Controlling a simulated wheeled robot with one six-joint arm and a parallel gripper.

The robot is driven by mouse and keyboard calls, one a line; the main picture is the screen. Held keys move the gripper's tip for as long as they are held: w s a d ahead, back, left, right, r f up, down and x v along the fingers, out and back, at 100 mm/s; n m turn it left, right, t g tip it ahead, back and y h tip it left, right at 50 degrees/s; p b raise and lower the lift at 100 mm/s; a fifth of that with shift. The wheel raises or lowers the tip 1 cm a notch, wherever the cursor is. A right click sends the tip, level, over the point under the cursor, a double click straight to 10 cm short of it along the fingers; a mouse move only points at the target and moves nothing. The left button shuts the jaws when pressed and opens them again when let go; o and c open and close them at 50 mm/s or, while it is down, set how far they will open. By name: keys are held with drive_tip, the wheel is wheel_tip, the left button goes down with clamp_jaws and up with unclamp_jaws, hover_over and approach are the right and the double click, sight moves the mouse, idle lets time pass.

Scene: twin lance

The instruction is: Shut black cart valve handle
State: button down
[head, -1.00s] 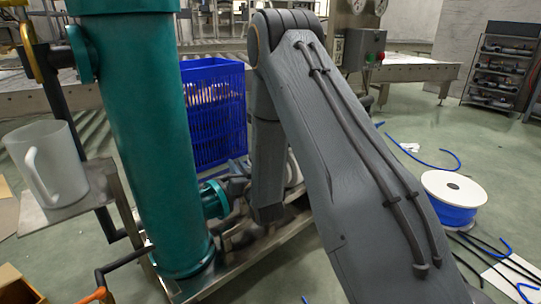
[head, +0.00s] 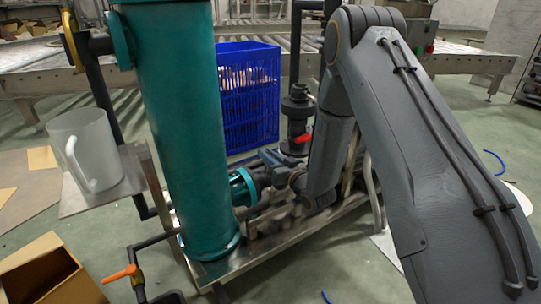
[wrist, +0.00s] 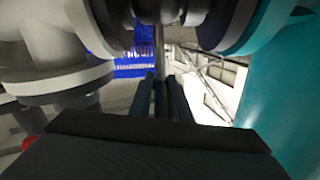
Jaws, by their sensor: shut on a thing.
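In the wrist view my gripper (wrist: 161,88) is shut on a thin dark bar (wrist: 159,45), which looks like the valve handle. The bar runs from the fingertips up to dark round valve flanges (wrist: 228,22) at the top of the picture. In the head view my forearm reaches down to the low pipework beside the teal column (head: 185,140). A dark valve (head: 272,165) sits on that pipe near my wrist. The fingers and the gripped handle cannot be made out clearly in the head view, so its angle is unclear.
A red handle (head: 303,138) is on the dark pipe behind. An orange handle (head: 120,273) is at lower left. A translucent mug (head: 88,150) stands on a side plate. A blue crate (head: 248,95) is behind the column. An open cardboard box (head: 45,275) lies on the floor.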

drive_tip(key=c, duration=1.7)
unclamp_jaws()
drive_tip(key=shift+s+a, duration=0.15)
drive_tip(key=shift+a, duration=0.25)
drive_tip(key=shift+c, duration=0.2)
drive_tip(key=shift+d, duration=0.3)
drive_tip(key=shift+s+d+p, duration=0.3)
drive_tip(key=p+v, duration=0.2)
drive_tip(key=v, duration=0.4)
drive_tip(key=shift+s+d+p, duration=0.15)
drive_tip(key=shift+s+p, duration=0.2)
drive_tip(key=shift+s, duration=0.05)
